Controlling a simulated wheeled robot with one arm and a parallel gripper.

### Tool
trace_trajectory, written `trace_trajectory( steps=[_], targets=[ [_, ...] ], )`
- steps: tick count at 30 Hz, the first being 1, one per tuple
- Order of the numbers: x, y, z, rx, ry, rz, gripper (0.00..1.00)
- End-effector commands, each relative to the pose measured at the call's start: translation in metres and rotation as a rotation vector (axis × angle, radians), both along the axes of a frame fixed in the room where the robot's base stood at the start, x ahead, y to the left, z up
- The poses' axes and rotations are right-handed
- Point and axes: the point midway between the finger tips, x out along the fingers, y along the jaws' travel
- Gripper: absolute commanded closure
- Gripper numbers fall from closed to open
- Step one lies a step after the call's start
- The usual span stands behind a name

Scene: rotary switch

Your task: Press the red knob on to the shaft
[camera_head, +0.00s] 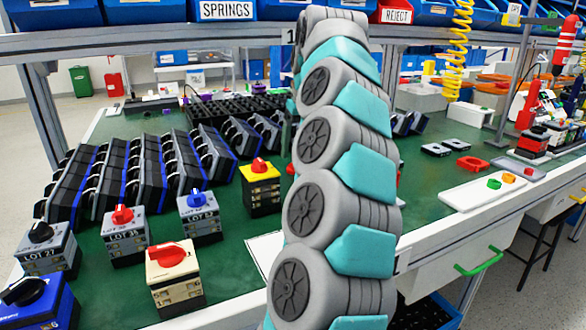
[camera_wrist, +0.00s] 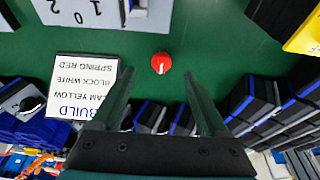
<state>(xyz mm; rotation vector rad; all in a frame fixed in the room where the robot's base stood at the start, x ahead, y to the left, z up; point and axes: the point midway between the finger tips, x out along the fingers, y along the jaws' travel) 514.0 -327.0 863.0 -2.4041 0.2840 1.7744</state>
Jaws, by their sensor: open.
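The red knob (camera_wrist: 161,62), round with a white pointer mark, lies on the green bench top in the wrist view. It touches nothing around it. My gripper (camera_wrist: 159,76) is open and empty, its two dark fingers spread to either side below the knob in the picture. A grey plate (camera_wrist: 85,12) marked 0, 1, 2 is cut off by the top edge, with what looks like a bare shaft (camera_wrist: 137,8) on it. In the head view my arm hides the gripper. A sliver of red (camera_head: 291,169) shows beside the arm; I cannot tell whether it is the knob.
A build card (camera_wrist: 82,85) lies left of the gripper in the wrist view. Black and blue parts (camera_head: 120,180) stand in rows on the bench. Several finished switches (camera_head: 173,275) stand front left. A white tray (camera_head: 455,200) lies to the right. Green bench surrounds the knob.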

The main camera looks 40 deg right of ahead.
Motion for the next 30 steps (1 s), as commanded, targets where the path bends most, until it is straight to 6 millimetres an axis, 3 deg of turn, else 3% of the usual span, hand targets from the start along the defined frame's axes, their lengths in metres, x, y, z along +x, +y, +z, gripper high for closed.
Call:
trace_trajectory(
  steps=[5, 13, 22, 30],
  targets=[
    [0.006, 0.0, -0.01, 0.0, 0.002, 0.003, 0.23],
    [0.02, -0.001, -0.042, 0.001, 0.003, 0.002, 0.23],
    [0.022, -0.002, -0.048, -0.001, -0.003, 0.0, 0.23],
    [0.022, -0.002, -0.048, -0.001, -0.002, 0.001, 0.53]
  ],
)
